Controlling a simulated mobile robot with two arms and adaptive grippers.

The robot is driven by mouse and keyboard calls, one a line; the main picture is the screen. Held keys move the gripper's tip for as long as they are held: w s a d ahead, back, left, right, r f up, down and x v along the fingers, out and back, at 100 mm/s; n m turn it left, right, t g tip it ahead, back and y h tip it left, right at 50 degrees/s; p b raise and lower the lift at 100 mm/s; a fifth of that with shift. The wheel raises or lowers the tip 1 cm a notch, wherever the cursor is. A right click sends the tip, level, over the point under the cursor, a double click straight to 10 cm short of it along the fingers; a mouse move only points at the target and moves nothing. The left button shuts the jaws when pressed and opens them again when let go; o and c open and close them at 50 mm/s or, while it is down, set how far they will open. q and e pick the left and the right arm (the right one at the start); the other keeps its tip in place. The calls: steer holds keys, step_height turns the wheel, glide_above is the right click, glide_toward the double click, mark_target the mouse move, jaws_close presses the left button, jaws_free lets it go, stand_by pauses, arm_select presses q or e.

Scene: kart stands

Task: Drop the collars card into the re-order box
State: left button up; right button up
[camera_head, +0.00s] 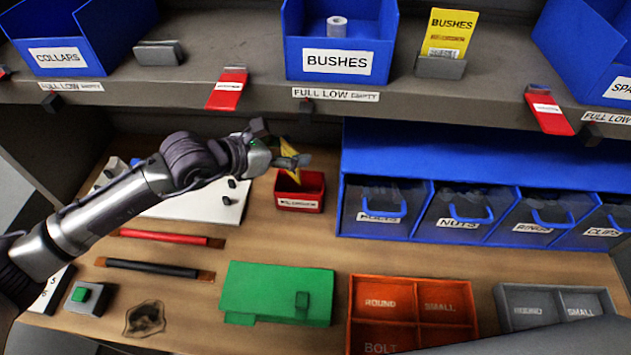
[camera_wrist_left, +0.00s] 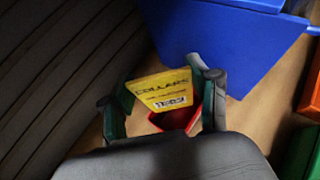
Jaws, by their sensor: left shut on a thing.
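My left gripper (camera_head: 290,160) is shut on the yellow collars card (camera_head: 290,166) and holds it above the small red box. The card, marked COLLARS, shows between the two fingers in the left wrist view (camera_wrist_left: 162,90). The card appears above the box opening. My right gripper is not in view.
Blue drawers (camera_head: 465,211) stand right of the red box. The shelf above holds a COLLARS bin (camera_head: 62,40), a BUSHES bin (camera_head: 337,62) and a yellow bushes card (camera_head: 448,33) in a holder. A green case (camera_head: 265,290) and an orange tray (camera_head: 413,312) lie in front.

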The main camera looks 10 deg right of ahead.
mark_target(291, 170)
arm_select(q)
steer(key=shift+f+b, duration=0.3)
steer(key=shift+f, duration=0.3)
step_height(291, 170, down, 5)
steer(key=shift+a+r+b, duration=0.1)
steer(key=shift+r+b, duration=0.1)
steer(key=shift+b, duration=0.7)
steer(key=shift+s, duration=0.1)
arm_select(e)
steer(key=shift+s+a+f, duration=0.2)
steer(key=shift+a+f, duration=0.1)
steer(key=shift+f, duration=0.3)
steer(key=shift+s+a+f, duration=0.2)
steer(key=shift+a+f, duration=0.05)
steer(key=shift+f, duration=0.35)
arm_select(q)
steer(key=o, duration=0.9)
steer(key=shift+a, duration=0.1)
steer(key=v, duration=1.2)
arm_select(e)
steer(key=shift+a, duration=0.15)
